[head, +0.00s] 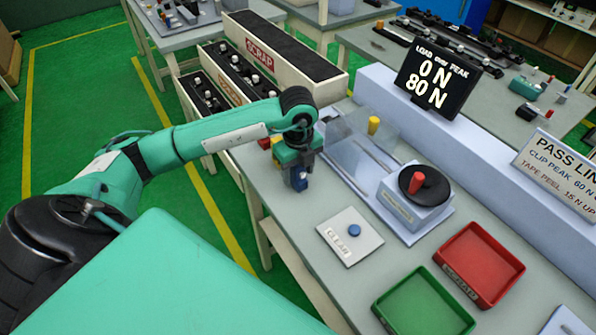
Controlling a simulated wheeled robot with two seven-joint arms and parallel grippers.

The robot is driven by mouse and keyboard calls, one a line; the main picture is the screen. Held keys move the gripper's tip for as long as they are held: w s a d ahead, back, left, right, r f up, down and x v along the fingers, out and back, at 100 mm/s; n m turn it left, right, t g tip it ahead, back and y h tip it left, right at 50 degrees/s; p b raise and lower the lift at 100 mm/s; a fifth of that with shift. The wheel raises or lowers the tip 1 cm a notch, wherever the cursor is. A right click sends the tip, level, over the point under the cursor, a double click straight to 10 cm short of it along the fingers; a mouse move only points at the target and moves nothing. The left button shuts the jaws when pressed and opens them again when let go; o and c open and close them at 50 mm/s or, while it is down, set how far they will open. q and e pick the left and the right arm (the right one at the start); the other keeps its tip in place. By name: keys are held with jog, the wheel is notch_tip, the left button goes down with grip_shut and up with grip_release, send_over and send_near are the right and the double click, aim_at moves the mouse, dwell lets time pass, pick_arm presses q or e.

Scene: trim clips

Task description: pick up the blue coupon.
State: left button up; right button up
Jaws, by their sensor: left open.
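My left arm reaches in from the left, and my left gripper (297,176) points down over the near left part of the workbench. It is open. A small dark blue piece (300,184), which looks like the blue coupon, shows at its fingertips. The gripper hides part of this piece, and I cannot tell whether the fingers touch it. Small red and yellow pieces (265,143) are just behind the gripper on the left. My right gripper is not in view.
A white plate with a blue button (354,230) lies in front. A green tray (424,304), a red tray (479,264) and a round black-topped device with a red knob (417,184) stand to the right. A clear panel with a yellow knob (374,124) is behind. A display (437,78) reads 0 N, 80 N.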

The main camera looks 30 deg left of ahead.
pick_arm(q)
jog(key=shift+f, duration=1.2)
jog(key=c, duration=1.1)
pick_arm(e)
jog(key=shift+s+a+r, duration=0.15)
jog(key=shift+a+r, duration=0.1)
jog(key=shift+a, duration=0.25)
pick_arm(q)
jog(key=shift+r, duration=0.1)
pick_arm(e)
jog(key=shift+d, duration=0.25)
